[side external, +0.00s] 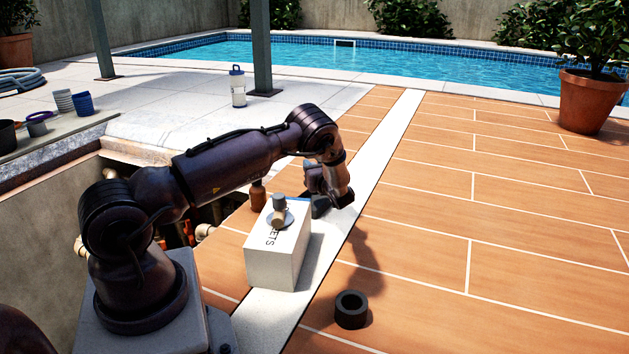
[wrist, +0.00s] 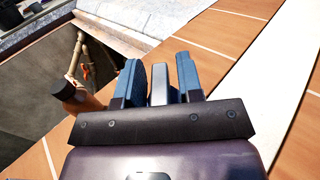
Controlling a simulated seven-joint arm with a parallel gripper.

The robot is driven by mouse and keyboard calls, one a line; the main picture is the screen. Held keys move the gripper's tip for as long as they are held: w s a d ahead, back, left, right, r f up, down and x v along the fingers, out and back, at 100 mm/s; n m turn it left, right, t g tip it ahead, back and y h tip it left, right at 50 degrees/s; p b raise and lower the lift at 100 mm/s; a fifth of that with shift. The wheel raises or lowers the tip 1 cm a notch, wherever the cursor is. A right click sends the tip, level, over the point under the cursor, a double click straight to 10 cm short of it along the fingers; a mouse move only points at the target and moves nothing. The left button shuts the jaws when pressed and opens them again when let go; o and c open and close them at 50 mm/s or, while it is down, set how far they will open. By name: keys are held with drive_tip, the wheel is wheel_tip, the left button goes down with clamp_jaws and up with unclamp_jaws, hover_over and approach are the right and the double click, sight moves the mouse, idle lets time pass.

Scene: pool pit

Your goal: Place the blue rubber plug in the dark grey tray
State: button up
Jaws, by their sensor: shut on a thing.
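My gripper (wrist: 160,82) points low over the tiles in the wrist view, with its two blue-grey fingers on either side of a narrow block. I take this block to be the blue rubber plug (wrist: 158,84); its lit face looks pale grey-blue, and its far end is hidden. The fingers are shut on it. In the side view my gripper (side external: 319,205) is just right of the white box, close to the pale stone strip; the plug cannot be told apart from the fingers there. I cannot make out a dark grey tray in either view.
The white box (side external: 272,262) carries a small capped piece (side external: 279,210). A brown bottle (side external: 258,196) stands behind it by the open pit. A black ring (side external: 351,309) lies on the tiles in front. A white bottle (side external: 238,87) stands farther back.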

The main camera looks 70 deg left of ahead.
drive_tip(key=shift+f, duration=1.9)
drive_tip(key=shift+f, duration=0.15)
drive_tip(key=o, duration=0.9)
